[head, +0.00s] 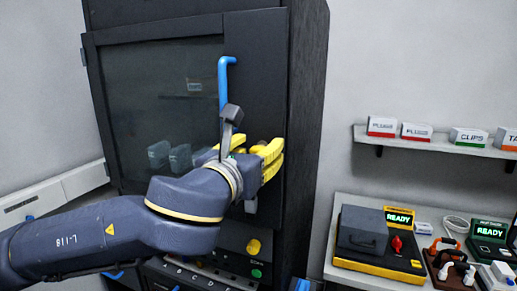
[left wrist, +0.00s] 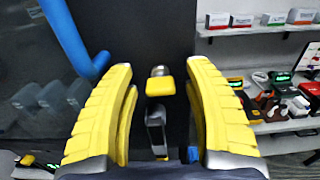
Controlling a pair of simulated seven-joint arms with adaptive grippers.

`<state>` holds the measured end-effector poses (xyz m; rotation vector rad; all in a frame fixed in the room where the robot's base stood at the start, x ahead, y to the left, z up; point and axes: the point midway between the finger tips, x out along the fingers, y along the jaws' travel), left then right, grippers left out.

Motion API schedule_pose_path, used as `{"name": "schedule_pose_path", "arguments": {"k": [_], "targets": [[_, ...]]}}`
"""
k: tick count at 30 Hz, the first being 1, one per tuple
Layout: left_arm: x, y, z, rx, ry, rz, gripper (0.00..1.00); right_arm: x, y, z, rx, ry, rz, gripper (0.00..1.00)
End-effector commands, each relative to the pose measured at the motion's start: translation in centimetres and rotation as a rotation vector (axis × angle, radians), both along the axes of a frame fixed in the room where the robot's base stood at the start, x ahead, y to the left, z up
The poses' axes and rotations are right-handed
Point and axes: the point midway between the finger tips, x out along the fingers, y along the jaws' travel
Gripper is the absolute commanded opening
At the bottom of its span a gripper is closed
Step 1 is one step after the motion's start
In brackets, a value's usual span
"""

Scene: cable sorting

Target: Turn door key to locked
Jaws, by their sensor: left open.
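The dark cabinet door (head: 160,100) has a glass pane and a blue handle (head: 223,85); the handle also shows at the upper left of the left wrist view (left wrist: 70,38). In that view a key with a yellow head (left wrist: 160,87) and a silver lock part just above it sit on the dark door face. My left gripper (head: 270,157) is open at the door, with its yellow fingers on either side of the key, apart from it. It also shows in the left wrist view (left wrist: 161,72). In the head view the gripper hides most of the key area. My right gripper is not in view.
To the right, a wall shelf (head: 440,147) carries several labelled boxes. Below it, a bench (head: 345,207) holds a yellow and black device (head: 380,255) with a READY display and other equipment. Below the door is a panel with a yellow knob (head: 253,246).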

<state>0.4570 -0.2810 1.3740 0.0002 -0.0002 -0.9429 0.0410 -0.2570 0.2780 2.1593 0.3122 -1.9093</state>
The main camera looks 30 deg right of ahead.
Motion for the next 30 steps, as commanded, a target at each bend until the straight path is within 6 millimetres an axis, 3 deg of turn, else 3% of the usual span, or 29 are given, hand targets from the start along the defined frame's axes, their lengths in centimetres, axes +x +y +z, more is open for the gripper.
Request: {"name": "schedule_pose_path", "arguments": {"k": [2,13,30], "targets": [[-0.01,0.0,0.0,0.0,0.0,0.0,0.43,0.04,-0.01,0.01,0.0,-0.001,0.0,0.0],[-0.02,0.01,0.01,0.0,0.0,0.0,0.0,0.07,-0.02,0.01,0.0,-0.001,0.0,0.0],[-0.28,-0.08,0.2,-0.02,0.021,-0.006,0.0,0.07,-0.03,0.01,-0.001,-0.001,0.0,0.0]]}}
